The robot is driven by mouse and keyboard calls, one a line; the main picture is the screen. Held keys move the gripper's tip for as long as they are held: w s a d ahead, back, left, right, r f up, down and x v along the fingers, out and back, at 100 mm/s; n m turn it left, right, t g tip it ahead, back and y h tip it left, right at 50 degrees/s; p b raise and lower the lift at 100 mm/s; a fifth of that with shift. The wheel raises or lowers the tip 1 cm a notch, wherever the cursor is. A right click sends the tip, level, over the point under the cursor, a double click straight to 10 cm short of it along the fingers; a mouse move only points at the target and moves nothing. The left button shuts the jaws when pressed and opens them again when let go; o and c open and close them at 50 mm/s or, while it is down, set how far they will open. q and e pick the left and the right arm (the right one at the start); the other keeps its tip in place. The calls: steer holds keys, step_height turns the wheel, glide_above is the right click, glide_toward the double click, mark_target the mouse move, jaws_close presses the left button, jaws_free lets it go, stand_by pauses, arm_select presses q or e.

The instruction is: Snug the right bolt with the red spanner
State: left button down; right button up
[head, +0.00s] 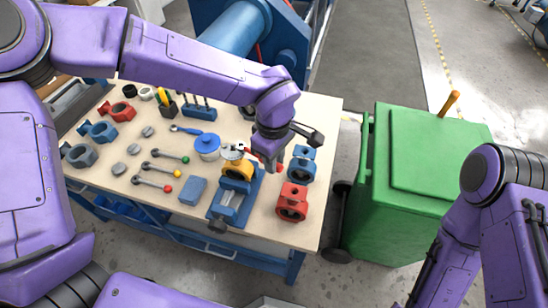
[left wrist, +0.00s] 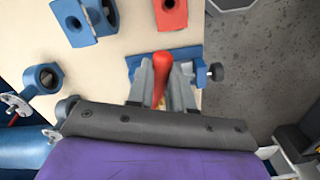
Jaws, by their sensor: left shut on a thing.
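My left gripper (head: 268,153) is low over the right half of the bench, by the yellow valve body (head: 237,170) in the blue vise (head: 228,207). In the left wrist view its fingers (left wrist: 161,88) are shut on the red spanner (left wrist: 160,70), whose red handle stands up between them. The spanner's head is hidden by the gripper, so I cannot tell whether it touches a bolt. The right bolt cannot be made out. The vise also shows behind the fingers in the left wrist view (left wrist: 190,58). My right gripper is out of view.
A blue valve body (head: 302,163) and a red valve body (head: 292,201) stand right of the vise. A blue-lidded pot (head: 207,145) and a blue block (head: 193,190) are to its left. A green bin (head: 400,220) stands beyond the bench's right edge.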

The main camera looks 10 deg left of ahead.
arm_select(q)
steer(key=shift+p, duration=0.5)
steer(key=shift+f+p, duration=0.5)
stand_by(1.2)
steer(key=shift+f, duration=0.15)
stand_by(0.3)
steer(key=shift+s, duration=0.1)
